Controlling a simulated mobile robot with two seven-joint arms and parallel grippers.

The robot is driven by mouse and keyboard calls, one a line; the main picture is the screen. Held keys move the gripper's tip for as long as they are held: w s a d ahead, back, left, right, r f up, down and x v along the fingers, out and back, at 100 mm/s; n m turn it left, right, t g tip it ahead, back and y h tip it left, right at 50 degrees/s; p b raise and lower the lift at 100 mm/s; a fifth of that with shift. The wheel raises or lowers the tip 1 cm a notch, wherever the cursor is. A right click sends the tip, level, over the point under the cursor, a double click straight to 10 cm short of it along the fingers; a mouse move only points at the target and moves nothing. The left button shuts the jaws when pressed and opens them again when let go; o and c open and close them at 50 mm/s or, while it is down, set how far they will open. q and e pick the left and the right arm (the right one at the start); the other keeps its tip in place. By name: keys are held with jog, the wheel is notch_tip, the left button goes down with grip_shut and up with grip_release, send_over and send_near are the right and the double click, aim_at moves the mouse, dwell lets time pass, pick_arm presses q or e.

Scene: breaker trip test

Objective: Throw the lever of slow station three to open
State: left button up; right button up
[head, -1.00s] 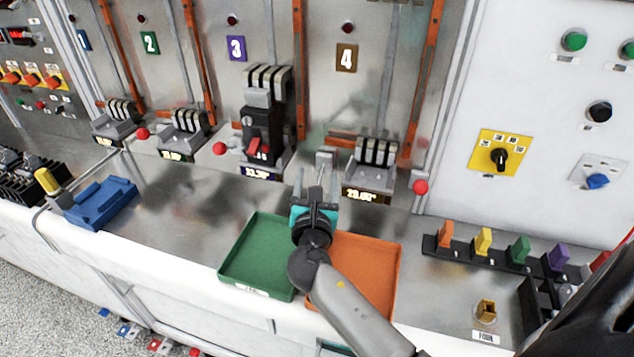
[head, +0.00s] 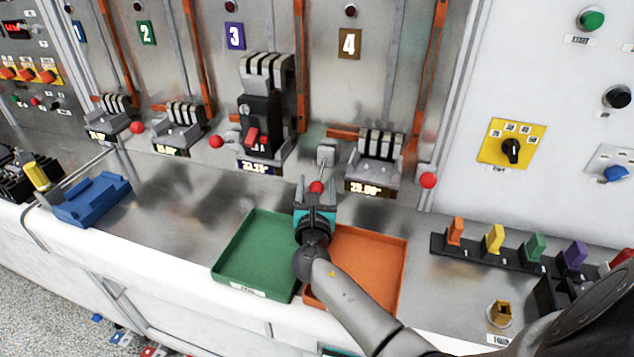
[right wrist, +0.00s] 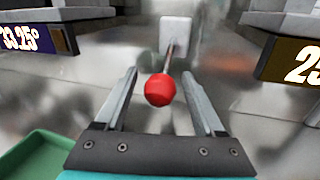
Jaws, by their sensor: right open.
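Station three has a purple "3" plate (head: 234,36) and a black breaker (head: 262,120) with a red toggle (head: 252,136) under grey-white contacts. Just right of the breaker is a lever with a red ball knob (head: 316,187), its thin rod running back to a grey block (head: 327,150). My right gripper (head: 316,181) is open, pointing at the panel. In the right wrist view the knob (right wrist: 160,90) sits between the spread fingers (right wrist: 159,76), with visible gaps on both sides. My left gripper is not in view.
A green tray (head: 225,262) and an orange tray (head: 394,262) lie under my right arm. Station four's base (head: 375,172) and its red knob (head: 428,180) are to the right. A blue holder (head: 92,200) is at left; a rack of coloured tags (head: 470,246) is at right.

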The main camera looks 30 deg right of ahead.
jog(key=shift+x, duration=1.15)
jog(key=shift+c, duration=0.2)
grip_shut()
dwell(0.5)
